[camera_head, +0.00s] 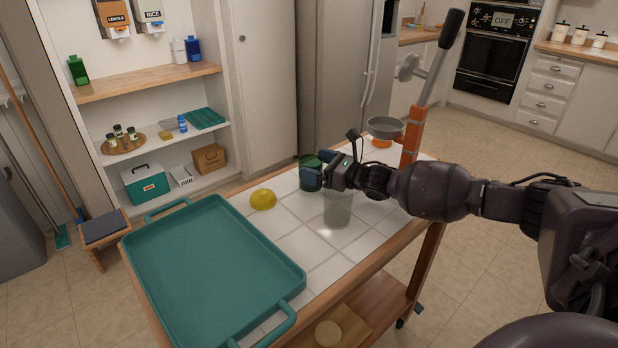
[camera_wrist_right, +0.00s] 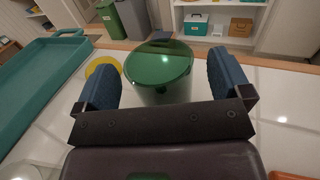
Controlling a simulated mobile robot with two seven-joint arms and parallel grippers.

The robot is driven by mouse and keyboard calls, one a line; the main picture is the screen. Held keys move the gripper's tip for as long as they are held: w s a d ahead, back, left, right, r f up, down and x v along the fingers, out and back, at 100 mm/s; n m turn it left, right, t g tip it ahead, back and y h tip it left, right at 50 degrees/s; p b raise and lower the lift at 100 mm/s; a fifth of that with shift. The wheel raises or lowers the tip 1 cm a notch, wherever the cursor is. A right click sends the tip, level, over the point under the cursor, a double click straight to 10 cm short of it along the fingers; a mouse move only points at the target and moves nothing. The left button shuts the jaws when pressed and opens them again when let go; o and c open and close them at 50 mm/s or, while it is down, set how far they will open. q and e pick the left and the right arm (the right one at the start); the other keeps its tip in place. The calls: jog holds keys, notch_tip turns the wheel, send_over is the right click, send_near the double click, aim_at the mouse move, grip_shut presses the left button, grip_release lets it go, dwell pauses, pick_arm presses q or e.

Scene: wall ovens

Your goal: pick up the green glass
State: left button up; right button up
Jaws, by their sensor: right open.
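The green glass (camera_head: 308,160) stands upright on the tiled top of the island cart, partly hidden behind my right gripper (camera_head: 319,169) in the head view. In the right wrist view the green glass (camera_wrist_right: 158,68) sits between the two blue finger pads of the right gripper (camera_wrist_right: 166,88). The gripper is open, with a visible gap between the left pad and the glass; whether the right pad touches it is hard to tell. My left gripper is not in view.
A pale clear glass (camera_head: 338,210) stands on the tiles just below my right gripper.

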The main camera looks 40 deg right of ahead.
jog(key=shift+x, duration=0.95)
jog(key=c, duration=1)
